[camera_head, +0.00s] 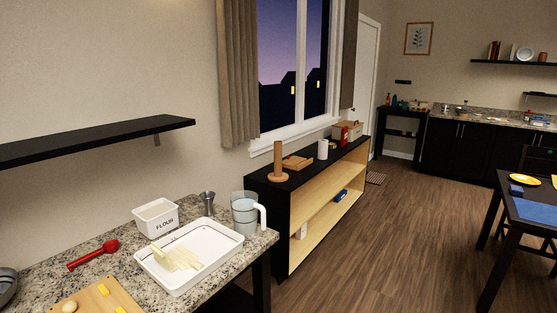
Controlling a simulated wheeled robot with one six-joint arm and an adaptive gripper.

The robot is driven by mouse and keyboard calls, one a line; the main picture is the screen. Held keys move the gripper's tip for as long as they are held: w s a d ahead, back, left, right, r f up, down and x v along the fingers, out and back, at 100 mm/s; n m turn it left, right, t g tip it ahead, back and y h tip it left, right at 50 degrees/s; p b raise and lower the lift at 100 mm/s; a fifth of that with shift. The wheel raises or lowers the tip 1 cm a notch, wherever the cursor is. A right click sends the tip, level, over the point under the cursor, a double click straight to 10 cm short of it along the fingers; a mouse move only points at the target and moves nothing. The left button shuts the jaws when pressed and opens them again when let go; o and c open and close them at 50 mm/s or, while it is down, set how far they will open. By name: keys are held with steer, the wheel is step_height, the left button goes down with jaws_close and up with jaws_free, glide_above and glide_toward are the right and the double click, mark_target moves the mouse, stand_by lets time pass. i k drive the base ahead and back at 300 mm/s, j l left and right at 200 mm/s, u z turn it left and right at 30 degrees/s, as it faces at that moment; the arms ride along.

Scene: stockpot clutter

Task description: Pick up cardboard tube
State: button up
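A brown upright tube (278,158) stands on a round brown base (278,177) at the near end of the black-topped shelf unit (262,176). It looks like the cardboard tube, though I cannot tell its material for sure, or whether it is separate from the base. My gripper is not in view.
The near granite counter (203,281) holds a white tray (150,268) with pale items, a flour box (164,224), a clear jug (245,213), a metal cup (208,204) and a red utensil (93,255). Wooden pieces (297,163) and a white cylinder (323,150) stand behind the tube. Floor (390,235) is clear.

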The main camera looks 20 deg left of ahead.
mark_target(277, 144)
steer(key=u, duration=0.3)
steer(key=i+l+u, duration=0.2)
steer(key=i+u, duration=0.15)
steer(key=i+l+u, duration=0.4)
steer(key=i+l, duration=0.55)
steer(key=i+l+u, duration=0.1)
steer(key=i+l, duration=1.15)
steer(key=l, duration=0.25)
steer(key=j+u, duration=0.05)
